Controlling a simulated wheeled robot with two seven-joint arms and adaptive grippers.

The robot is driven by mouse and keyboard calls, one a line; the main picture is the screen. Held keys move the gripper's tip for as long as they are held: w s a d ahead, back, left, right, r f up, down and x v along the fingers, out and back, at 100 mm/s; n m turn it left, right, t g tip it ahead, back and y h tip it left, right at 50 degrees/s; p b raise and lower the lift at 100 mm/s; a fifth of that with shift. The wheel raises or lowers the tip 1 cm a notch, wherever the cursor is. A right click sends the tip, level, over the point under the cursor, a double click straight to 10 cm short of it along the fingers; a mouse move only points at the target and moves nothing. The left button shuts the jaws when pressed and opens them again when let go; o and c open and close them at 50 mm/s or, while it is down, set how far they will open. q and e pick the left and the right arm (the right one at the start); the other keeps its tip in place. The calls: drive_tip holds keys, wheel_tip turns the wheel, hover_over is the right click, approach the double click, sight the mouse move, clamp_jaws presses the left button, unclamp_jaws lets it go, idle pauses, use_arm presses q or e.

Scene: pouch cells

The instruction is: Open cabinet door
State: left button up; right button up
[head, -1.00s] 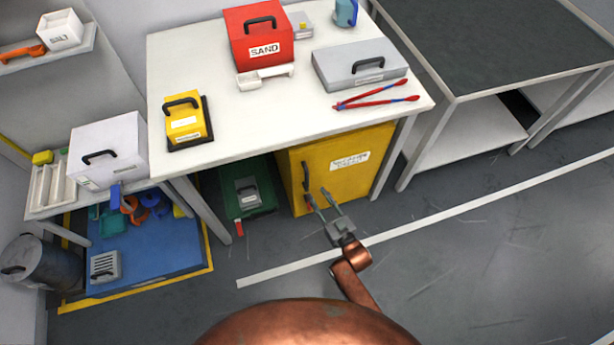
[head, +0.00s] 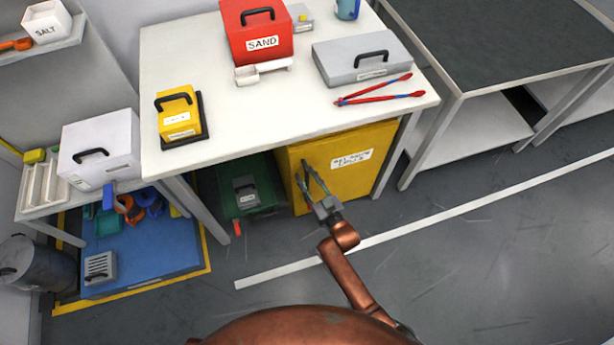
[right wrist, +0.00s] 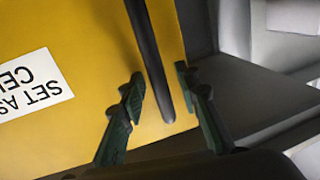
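The yellow cabinet (head: 345,180) stands under the white workbench, with its door front shut and a white label on it. In the right wrist view the yellow door (right wrist: 80,40) fills the left side, and its dark bar handle (right wrist: 150,65) runs down between my fingers. My right gripper (head: 305,170) is at the handle on the left part of the cabinet front. In the right wrist view its fingers (right wrist: 160,85) are open, one on each side of the handle, with gaps visible. My left gripper is not in view.
The white workbench (head: 225,75) overhangs the cabinet and carries a red sand box (head: 255,30), a grey case (head: 360,60) and red pliers-like tongs (head: 375,92). The floor in front is clear.

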drive_tip(key=shift+c, duration=0.4)
clamp_jaws()
